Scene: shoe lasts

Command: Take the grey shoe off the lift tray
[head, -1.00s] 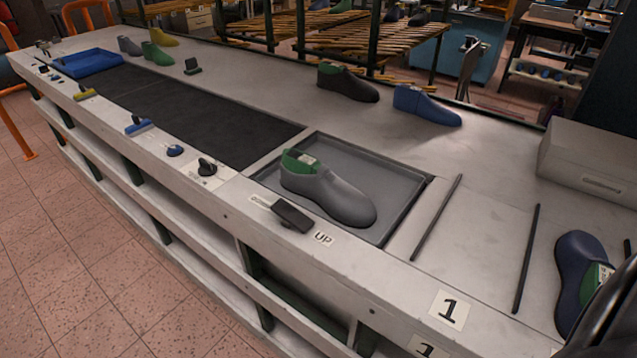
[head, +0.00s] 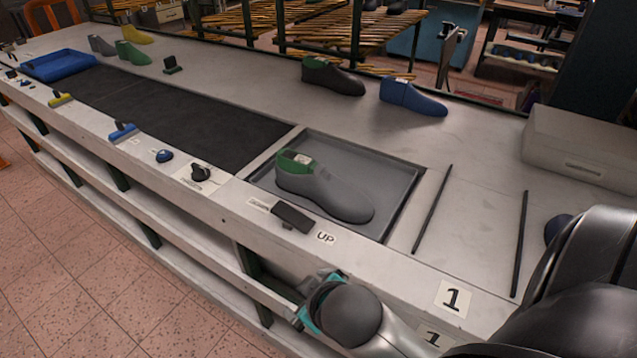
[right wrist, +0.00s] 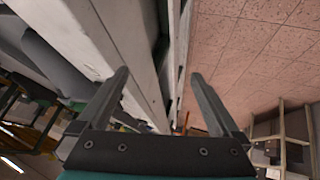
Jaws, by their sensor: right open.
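The grey shoe (head: 325,193), with a green last showing at its opening, lies on the dark grey lift tray (head: 392,178) in the bench top. Its toe points right and toward the front. My right gripper (right wrist: 160,76) is open, with nothing between its fingers in the right wrist view. In the head view its teal part (head: 308,312) is low at the bench's front side, in front of and below the tray. Its fingers are mostly hidden there. My left gripper is not in view.
A dark lever (head: 292,217) beside an "UP" label sits on the front edge. Black (head: 333,77) and blue (head: 412,97) shoes stand behind the tray. A grey box (head: 580,145) stands at the right. Two thin dark strips cross the bench right of the tray.

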